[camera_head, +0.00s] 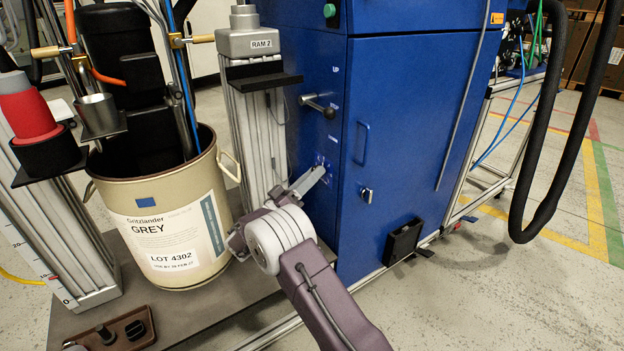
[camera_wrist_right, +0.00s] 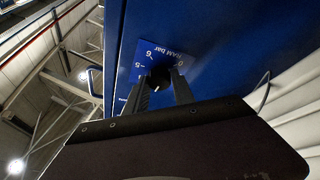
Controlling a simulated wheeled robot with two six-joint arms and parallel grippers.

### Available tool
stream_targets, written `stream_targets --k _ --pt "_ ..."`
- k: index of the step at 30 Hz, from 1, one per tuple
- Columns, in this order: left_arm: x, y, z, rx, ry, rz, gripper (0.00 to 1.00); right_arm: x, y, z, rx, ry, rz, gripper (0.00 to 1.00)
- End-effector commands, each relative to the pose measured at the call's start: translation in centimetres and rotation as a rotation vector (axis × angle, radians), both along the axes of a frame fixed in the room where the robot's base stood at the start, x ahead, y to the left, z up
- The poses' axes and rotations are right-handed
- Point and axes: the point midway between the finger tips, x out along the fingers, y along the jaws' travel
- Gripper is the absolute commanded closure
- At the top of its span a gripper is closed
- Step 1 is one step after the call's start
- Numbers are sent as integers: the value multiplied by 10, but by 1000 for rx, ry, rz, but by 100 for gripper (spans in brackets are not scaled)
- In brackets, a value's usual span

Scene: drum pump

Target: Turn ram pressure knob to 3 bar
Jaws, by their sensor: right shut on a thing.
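My right gripper (camera_head: 318,172) reaches up to the side face of the blue cabinet (camera_head: 420,110), low beside the RAM 2 column. In the right wrist view its two dark fingers (camera_wrist_right: 160,84) are shut on the black ram pressure knob (camera_wrist_right: 160,76), one on each side. Behind the knob is a blue dial plate (camera_wrist_right: 144,58) marked "RAM bar", with 0, 5 and 6 readable. A short white mark shows between the fingers; which number it points to I cannot tell. The fingers hide the rest of the scale. In the head view the gripper mostly hides the knob. My left gripper is not in view.
A lever with a black ball (camera_head: 328,112) sticks out of the cabinet above my gripper. The RAM 2 column (camera_head: 254,135) stands close to its left, with a beige drum (camera_head: 165,215) beyond. A black hose (camera_head: 560,150) hangs at the right.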

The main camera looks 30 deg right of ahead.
Motion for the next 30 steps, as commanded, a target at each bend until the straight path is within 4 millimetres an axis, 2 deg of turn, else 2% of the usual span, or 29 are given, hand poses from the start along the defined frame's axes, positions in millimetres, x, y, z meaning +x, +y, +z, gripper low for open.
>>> stream_targets --k 8,9,11,19,22,30 --pt "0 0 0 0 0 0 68 -1 0 -1 2 3 -4 100" --pt "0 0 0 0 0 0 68 -1 0 -1 2 3 -4 64" --pt "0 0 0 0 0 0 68 -1 0 -1 1 3 -4 48" --pt "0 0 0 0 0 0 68 0 0 -1 1 2 -2 48" --pt "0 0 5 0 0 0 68 -1 6 -1 0 3 0 48" --pt "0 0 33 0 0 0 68 -14 58 -20 0 5 2 48"
